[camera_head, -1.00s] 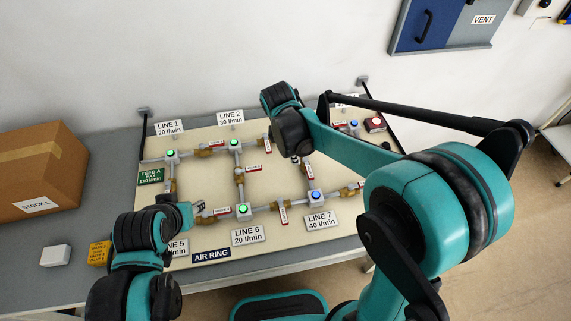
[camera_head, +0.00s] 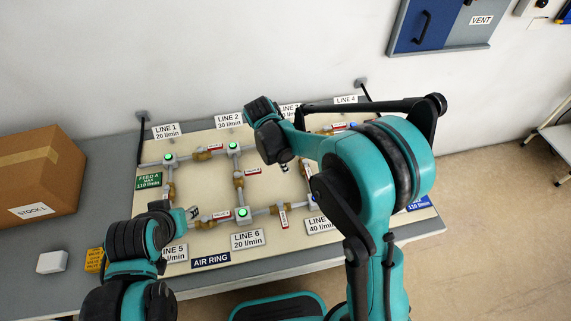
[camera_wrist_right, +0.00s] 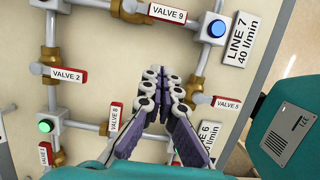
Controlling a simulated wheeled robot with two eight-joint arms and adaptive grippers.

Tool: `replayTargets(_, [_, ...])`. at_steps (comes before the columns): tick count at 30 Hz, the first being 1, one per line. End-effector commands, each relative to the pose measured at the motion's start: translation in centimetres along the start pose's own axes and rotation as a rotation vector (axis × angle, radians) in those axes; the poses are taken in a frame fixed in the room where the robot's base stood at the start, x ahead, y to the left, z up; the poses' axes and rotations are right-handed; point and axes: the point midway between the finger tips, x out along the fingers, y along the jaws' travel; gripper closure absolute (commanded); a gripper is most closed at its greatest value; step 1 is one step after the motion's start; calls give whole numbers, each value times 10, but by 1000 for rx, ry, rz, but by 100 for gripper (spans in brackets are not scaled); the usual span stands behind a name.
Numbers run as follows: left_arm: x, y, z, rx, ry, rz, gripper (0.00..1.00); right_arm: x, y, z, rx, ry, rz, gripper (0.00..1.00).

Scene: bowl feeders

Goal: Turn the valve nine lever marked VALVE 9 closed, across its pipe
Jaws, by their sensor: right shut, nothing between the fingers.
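The VALVE 9 lever (camera_wrist_right: 167,12) is a red handle with a white label at the top of the right wrist view. It lies roughly along its pipe, beside a brass valve body, left of the blue-lit LINE 7 junction (camera_wrist_right: 214,28). In the head view my right arm hides this lever. My right gripper (camera_wrist_right: 155,76) is shut and empty, its fingertips below the lever in the wrist view and apart from it. It also shows small in the head view (camera_head: 284,168). My left gripper (camera_head: 192,214) is over the left part of the board; its jaw opening is unclear.
Other red levers stand close by: VALVE 2 (camera_wrist_right: 69,75), VALVE 8 (camera_wrist_right: 115,116) and one at the right (camera_wrist_right: 227,102). The pipe board (camera_head: 205,190) has upright line labels around it. A cardboard box (camera_head: 38,175) stands at the left of the table.

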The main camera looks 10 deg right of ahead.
Motion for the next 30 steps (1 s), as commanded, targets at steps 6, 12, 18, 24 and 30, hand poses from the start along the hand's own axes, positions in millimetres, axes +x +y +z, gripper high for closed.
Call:
replayTargets(6, [16, 0, 11, 0, 0, 0, 60, 52, 0, 0, 1, 0, 0, 100])
replayTargets(12, [21, 0, 15, 0, 0, 0, 60, 66, 0, 22, 3, 0, -1, 100])
replayTargets(18, [23, 0, 17, 0, 0, 0, 60, 68, 0, 37, 1, 0, 0, 100])
replayTargets(24, [23, 0, 16, 0, 0, 0, 60, 68, 0, 39, 0, 0, 0, 100])
replayTargets(30, [23, 0, 16, 0, 0, 0, 60, 68, 0, 39, -1, 0, 1, 100])
